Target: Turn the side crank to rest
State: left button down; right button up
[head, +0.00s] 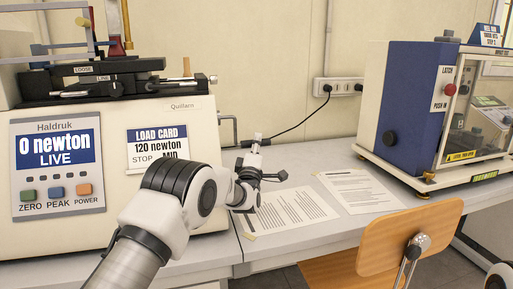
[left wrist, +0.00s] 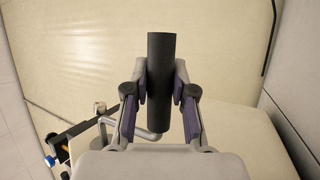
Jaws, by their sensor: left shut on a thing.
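The side crank (head: 235,128) is a bent metal rod on the right side of the white Haldruk testing machine (head: 120,215). Its black cylindrical handle (left wrist: 160,60) stands upright in the left wrist view, with the metal crank rod (left wrist: 147,134) at its lower end. My left gripper (left wrist: 160,92) is shut on the black handle, one finger on each side. In the head view my left gripper (head: 255,163) is beside the machine's right side, and my wrist hides much of the handle. The machine's display (head: 57,150) reads "0 newton LIVE". My right gripper is not in view.
A load card (head: 158,148) on the machine reads "120 newton", "STOP MID". Printed sheets (head: 285,211) lie on the grey table right of the machine. A blue and white tester (head: 412,110) stands at the right. A wooden chair (head: 385,250) is at the front.

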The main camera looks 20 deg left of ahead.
pick_arm(q)
jog(key=shift+a+r, duration=0.1)
jog(key=shift+r, duration=0.4)
jog(key=c, duration=1.1)
grip_release()
jog(key=shift+o, duration=0.8)
jog(key=shift+w+f, duration=0.15)
jog(key=shift+f, duration=0.15)
jog(key=shift+f, duration=0.1)
jog(key=v, duration=0.7)
jog(key=shift+s, duration=0.25)
jog(key=shift+f, duration=0.1)
